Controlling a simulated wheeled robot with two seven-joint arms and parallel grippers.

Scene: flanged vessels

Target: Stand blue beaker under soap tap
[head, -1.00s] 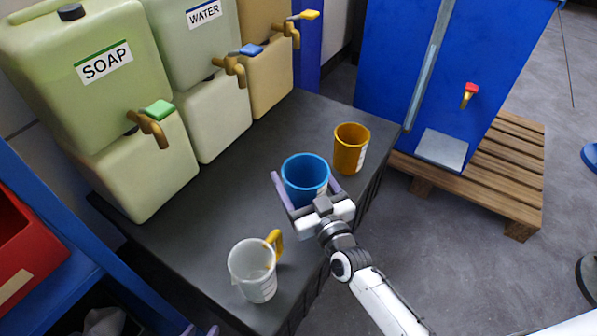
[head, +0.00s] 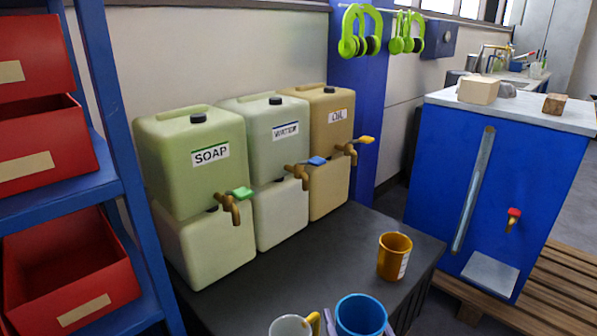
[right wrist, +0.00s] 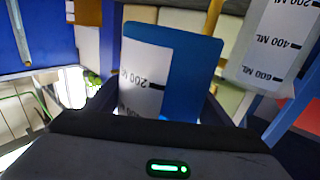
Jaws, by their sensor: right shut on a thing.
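The blue beaker (head: 360,316) is at the bottom edge of the head view, its lower part cut off. My right gripper (head: 357,322) is shut on it, one purple finger on each side. In the right wrist view the beaker (right wrist: 198,75) sits between the dark fingers, its white volume label showing. Whether its base touches the bench cannot be told. The soap tap (head: 231,208), brass with a green handle, sticks out of the SOAP container (head: 195,165), farther back and left of the beaker. My left gripper is not in view.
A white beaker with a yellow handle (head: 292,325) stands just left of the blue one. An orange beaker (head: 394,257) stands behind it to the right. WATER (head: 270,135) and OIL (head: 330,130) containers line the wall. The dark bench (head: 320,265) is clear before the taps.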

